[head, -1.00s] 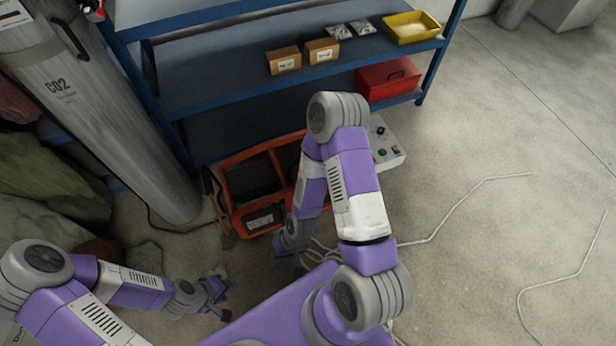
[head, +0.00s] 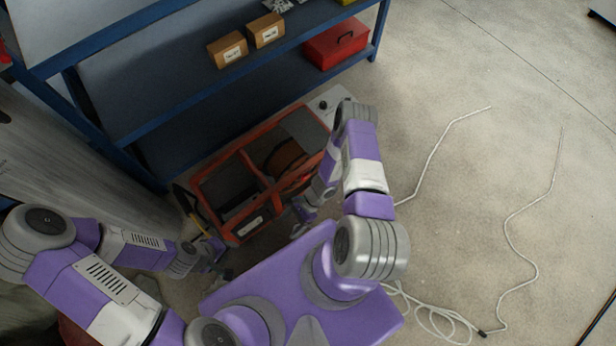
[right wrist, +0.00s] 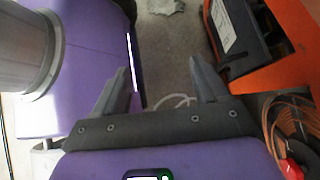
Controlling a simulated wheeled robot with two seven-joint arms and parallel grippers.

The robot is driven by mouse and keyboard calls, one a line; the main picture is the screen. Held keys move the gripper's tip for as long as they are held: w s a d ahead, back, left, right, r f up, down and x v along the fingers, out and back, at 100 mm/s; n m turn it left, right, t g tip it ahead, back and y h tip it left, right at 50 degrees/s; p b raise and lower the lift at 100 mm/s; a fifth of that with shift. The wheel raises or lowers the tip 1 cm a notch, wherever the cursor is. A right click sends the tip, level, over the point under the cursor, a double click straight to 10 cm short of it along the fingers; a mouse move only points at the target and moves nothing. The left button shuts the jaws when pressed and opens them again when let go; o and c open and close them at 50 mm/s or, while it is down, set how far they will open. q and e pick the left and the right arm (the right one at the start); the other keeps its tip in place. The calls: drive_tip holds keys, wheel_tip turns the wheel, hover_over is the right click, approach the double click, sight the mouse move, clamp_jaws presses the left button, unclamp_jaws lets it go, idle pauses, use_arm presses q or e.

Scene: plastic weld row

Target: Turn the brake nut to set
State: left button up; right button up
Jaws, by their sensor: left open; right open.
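The orange-framed machine (head: 233,232) stands open on the floor in front of the shelf. A copper-coloured wire spool (head: 287,158) sits inside it. The spool also shows in the right wrist view (right wrist: 298,118), at the lower right, with a small red piece (right wrist: 291,168) beside it. I cannot tell whether that piece is the brake nut. My right gripper (right wrist: 160,72) is open and empty beside the machine's orange edge; in the head view my arm mostly hides it. My left gripper (head: 219,268) is small and partly shaded, open near the machine's front left corner.
A blue shelf (head: 185,100) with cardboard boxes (head: 228,50) and a red toolbox (head: 336,44) stands behind the machine. A grey cylinder (head: 80,165) is at the left. White cable (head: 430,318) lies on the floor at the right, which is otherwise mostly clear.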

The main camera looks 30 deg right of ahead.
drive_tip(key=w+d+f+m+t, duration=0.3)
drive_tip(key=w+f+m+t, duration=0.2)
drive_tip(key=m+t, duration=0.15)
drive_tip(key=m+t+h, duration=0.8)
drive_tip(key=m, duration=0.2)
approach(307, 177)
drive_tip(key=w, duration=0.2)
drive_tip(key=shift+n, duration=0.25)
drive_tip(key=x, duration=0.2)
drive_tip(key=b+x, duration=0.2)
drive_tip(key=x, duration=0.1)
drive_tip(key=shift+w+a+f, duration=0.15)
drive_tip(key=shift+a+f, duration=0.15)
drive_tip(key=shift+f, duration=0.25)
drive_tip(key=shift+w+f+b, duration=0.2)
drive_tip(key=shift+w+b, duration=0.1)
drive_tip(key=shift+w, duration=0.4)
drive_tip(key=shift+c, duration=0.4)
drive_tip(key=c, duration=1)
